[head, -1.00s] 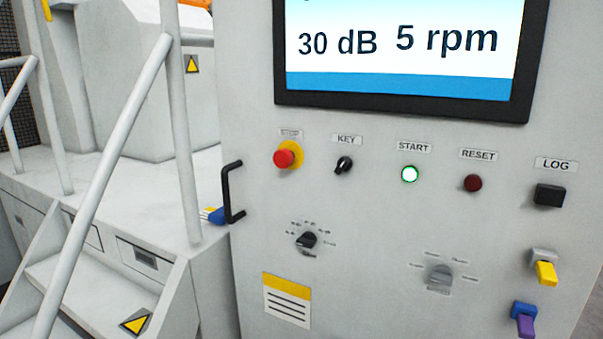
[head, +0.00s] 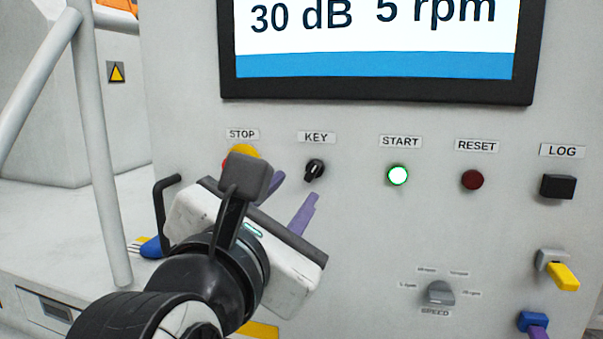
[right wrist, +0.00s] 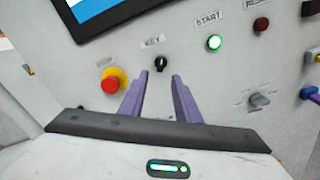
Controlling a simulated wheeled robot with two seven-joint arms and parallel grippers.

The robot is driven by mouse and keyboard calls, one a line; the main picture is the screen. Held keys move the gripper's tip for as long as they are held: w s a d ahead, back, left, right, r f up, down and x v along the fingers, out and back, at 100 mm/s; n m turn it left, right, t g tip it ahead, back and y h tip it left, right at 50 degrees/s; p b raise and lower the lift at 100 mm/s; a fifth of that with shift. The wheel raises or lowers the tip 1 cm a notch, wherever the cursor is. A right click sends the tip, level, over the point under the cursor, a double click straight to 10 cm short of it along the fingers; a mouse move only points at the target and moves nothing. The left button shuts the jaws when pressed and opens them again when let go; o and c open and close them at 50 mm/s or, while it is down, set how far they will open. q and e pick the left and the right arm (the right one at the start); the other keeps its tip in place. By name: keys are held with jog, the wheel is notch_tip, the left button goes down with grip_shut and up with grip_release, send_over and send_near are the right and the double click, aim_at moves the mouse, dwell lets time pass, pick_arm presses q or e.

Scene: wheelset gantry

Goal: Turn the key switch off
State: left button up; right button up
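The key switch (head: 314,170) is a small black knob under the KEY label on the grey panel. Its handle looks tilted from vertical in the head view. It also shows in the right wrist view (right wrist: 161,63), just beyond and between my fingertips. My right gripper (head: 295,192) has purple fingers, spread apart with nothing between them. It is in front of the panel, below and left of the key switch, and apart from it. The right wrist view shows both open fingers (right wrist: 160,75). My left gripper is in neither view.
The red STOP button (right wrist: 110,83) on its yellow base is left of the key, mostly hidden by my gripper in the head view. The lit START button (head: 397,175) and dark red RESET button (head: 472,180) are right. A black handle (head: 163,205) projects at the panel's left edge.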

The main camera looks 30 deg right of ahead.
aim_at(311, 173)
jog(key=x, duration=1)
jog(key=shift+s, duration=0.15)
jog(key=shift+c, duration=0.5)
grip_shut()
